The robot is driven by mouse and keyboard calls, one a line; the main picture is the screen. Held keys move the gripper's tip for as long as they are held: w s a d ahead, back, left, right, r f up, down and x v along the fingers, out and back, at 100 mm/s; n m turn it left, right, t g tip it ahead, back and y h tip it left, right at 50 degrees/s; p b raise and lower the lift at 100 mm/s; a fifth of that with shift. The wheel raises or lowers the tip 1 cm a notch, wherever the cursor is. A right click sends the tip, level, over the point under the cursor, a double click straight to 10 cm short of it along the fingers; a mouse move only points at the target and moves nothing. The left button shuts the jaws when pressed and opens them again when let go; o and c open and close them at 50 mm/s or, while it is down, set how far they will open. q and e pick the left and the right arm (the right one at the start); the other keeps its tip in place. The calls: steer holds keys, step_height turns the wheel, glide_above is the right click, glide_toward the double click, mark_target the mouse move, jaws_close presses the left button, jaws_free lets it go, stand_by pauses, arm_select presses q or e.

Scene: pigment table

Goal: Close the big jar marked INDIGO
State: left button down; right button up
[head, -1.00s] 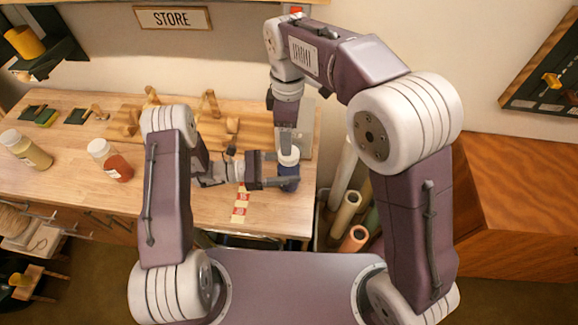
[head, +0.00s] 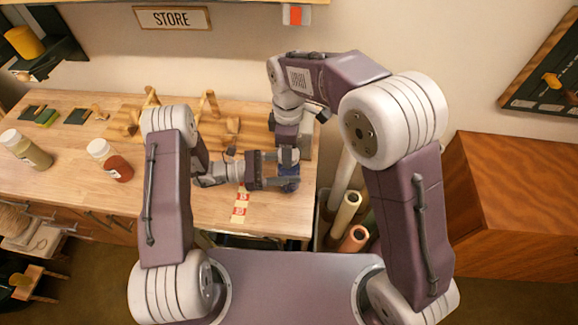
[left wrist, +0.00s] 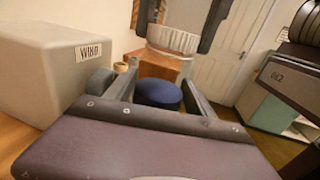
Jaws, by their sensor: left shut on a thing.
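The dark blue jar (head: 290,187) stands near the right end of the table. My left gripper (head: 283,170) is shut around it from the left. In the left wrist view the jar's round blue top (left wrist: 158,93) shows between my left fingers (left wrist: 155,88); no marking on it is readable. My right gripper (head: 287,152) comes down from above, over the jar. In the left wrist view its dark fingers (left wrist: 180,25) sit on either side of a white ribbed lid (left wrist: 172,38), held above the jar with a gap between them.
A jar of ochre pigment (head: 25,150) and a jar of red pigment (head: 110,160), both white-lidded, stand at left. Wooden racks (head: 208,115) are behind my left gripper. A grey box (left wrist: 50,70) is close to the jar. Rolls (head: 346,212) stand past the table's right edge.

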steer(key=shift+c, duration=0.7)
steer(key=m, duration=1.2)
steer(key=shift+m, duration=0.4)
steer(key=m, duration=0.4)
steer(key=shift+a+m, duration=0.1)
steer(key=shift+m, duration=0.3)
steer(key=o, duration=1.6)
steer(key=shift+c, duration=0.2)
